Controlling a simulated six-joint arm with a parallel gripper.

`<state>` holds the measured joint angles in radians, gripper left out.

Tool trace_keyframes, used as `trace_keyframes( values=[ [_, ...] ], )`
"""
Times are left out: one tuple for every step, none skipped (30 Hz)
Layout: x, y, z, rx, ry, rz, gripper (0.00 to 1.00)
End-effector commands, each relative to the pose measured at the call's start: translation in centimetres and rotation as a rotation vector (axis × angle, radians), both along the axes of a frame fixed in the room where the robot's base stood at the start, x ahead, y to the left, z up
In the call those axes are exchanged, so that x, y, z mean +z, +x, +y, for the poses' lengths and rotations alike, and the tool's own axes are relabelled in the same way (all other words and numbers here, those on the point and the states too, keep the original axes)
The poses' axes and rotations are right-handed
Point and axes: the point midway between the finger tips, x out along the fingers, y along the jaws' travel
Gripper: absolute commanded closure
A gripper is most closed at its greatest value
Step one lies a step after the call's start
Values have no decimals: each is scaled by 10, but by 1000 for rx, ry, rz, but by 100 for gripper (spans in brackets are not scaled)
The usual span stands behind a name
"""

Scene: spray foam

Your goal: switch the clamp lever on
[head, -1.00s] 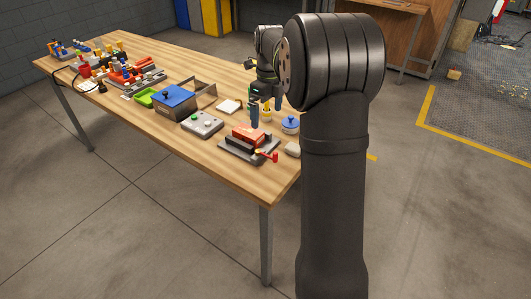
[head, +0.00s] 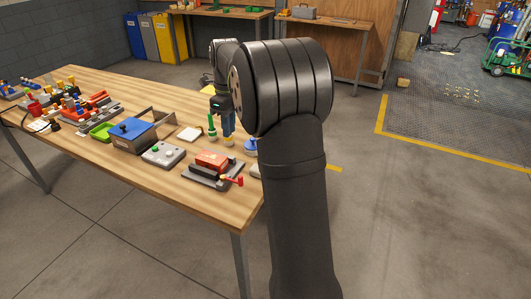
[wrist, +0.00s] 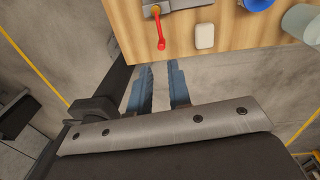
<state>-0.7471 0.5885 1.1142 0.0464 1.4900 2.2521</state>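The clamp is a dark grey fixture (head: 200,174) holding a red block (head: 211,160), near the table's front right corner. Its red lever (head: 234,181) sticks out at the right side. My gripper (head: 228,124) is up behind the clamp in the head view. In the wrist view its two blue fingers (wrist: 160,88) stand apart with nothing between them, clear of the lever.
A small white block (wrist: 204,36) lies beside the lever. A blue-lidded pot (head: 250,146) and a green-handled item (head: 212,127) stand behind the clamp. A grey button box (head: 163,154) and a blue-lidded box (head: 133,134) stand to its left. Bare floor lies beyond the table edge.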

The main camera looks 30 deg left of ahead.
Motion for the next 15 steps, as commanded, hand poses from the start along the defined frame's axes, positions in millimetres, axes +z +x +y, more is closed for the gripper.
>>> trace_keyframes(
  values=[
    [-3,3,-3,33,4,7,92],
    [-5,5,-6,61,7,12,98],
    [-8,9,-9,102,14,19,100],
    [-11,12,-12,137,20,24,100],
    [-13,14,-14,174,27,29,100],
    [-16,17,-18,225,37,37,100],
    [-18,20,-21,263,45,42,100],
    [-21,23,-24,300,53,46,100],
    [-24,26,-27,351,63,52,100],
    [-26,29,-30,390,73,57,100],
    [-29,32,-33,426,82,61,100],
    [-32,35,-37,478,93,66,100],
    [-34,37,-40,517,103,69,100],
    [-37,40,-43,553,113,72,100],
    [-40,43,-47,604,126,76,100]
  ],
)
